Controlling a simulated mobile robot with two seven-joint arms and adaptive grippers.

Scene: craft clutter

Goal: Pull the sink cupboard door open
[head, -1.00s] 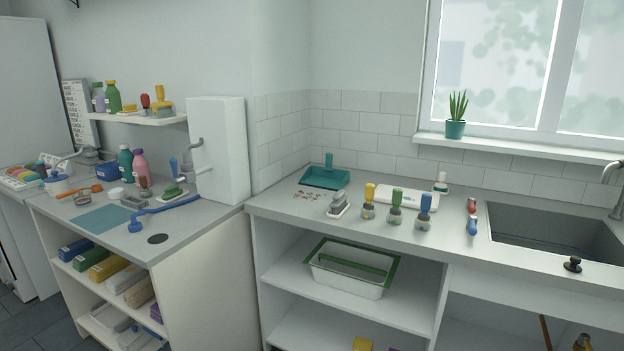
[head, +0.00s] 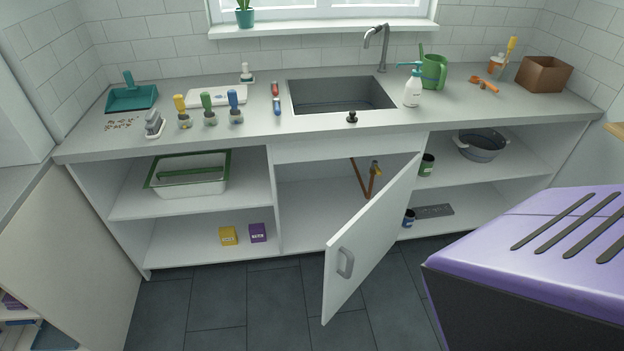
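The sink cupboard door (head: 365,240) is a white panel that stands well open. It is hinged on its right side and swung out towards me over the floor. A grey bar handle (head: 345,263) sits near its free edge. The cupboard's inside (head: 310,205) shows to the left of the door, with a brown pipe (head: 358,178) and a yellow-topped thing near it. The door hides the right part of the opening. Neither of my grippers is in view, and nothing is seen touching the handle.
The open door juts into the dark tiled floor (head: 245,305). A purple and black body (head: 540,255) fills the lower right. The sink (head: 342,95) lies above the cupboard. Open shelves on the left hold a green-rimmed tub (head: 190,184). Floor left of the door is clear.

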